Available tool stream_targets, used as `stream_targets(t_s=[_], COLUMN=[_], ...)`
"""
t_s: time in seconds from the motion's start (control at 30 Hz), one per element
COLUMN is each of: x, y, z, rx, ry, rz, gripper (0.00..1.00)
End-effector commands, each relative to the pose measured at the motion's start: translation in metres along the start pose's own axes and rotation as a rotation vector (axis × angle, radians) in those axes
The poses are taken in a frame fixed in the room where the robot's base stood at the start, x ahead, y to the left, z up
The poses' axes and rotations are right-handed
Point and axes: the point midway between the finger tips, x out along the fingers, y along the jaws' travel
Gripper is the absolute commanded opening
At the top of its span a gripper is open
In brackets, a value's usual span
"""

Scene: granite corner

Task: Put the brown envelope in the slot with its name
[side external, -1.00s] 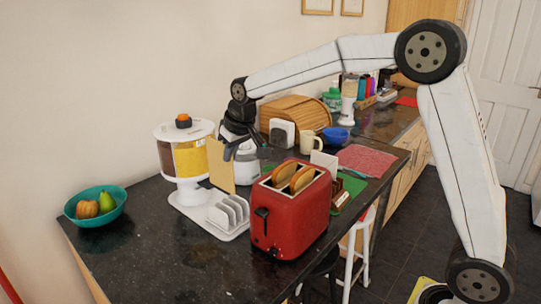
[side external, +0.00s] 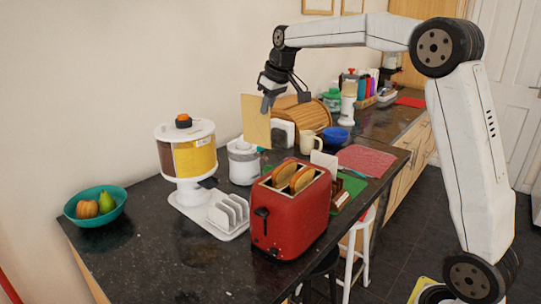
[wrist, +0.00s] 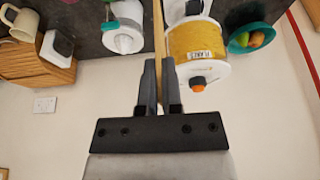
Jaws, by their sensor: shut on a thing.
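The brown envelope (side external: 254,125) is upright in the air in the side view, above and behind the red toaster. My gripper (side external: 267,106) is shut on its upper right part. In the wrist view, my gripper's fingers (wrist: 159,80) are closed on the envelope (wrist: 158,28), which shows edge-on as a thin tan strip.
The red toaster (side external: 290,215) holds bread slices. A cereal dispenser (side external: 187,158) stands behind the rack, with a white juicer (side external: 243,160) to its right. A teal fruit bowl (side external: 95,208) is far left. The front-left counter (side external: 170,265) is clear.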

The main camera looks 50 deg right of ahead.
Motion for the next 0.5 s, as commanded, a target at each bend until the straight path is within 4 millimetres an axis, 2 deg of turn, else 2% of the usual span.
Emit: stream_targets(t_s=[0.03, 0.1, 0.4, 0.5], x=[-0.001, -0.003, -0.015, -0.02], y=[0.018, 0.04, 0.126, 0.15], z=[0.004, 0.01, 0.042, 0.054], rx=[0.006, 0.004, -0.011, -0.017], ry=[-0.002, -0.004, 0.003, 0.01], rz=[0.001, -0.001, -0.012, -0.014], gripper=[0.0, 0.0, 0.0, 0.0])
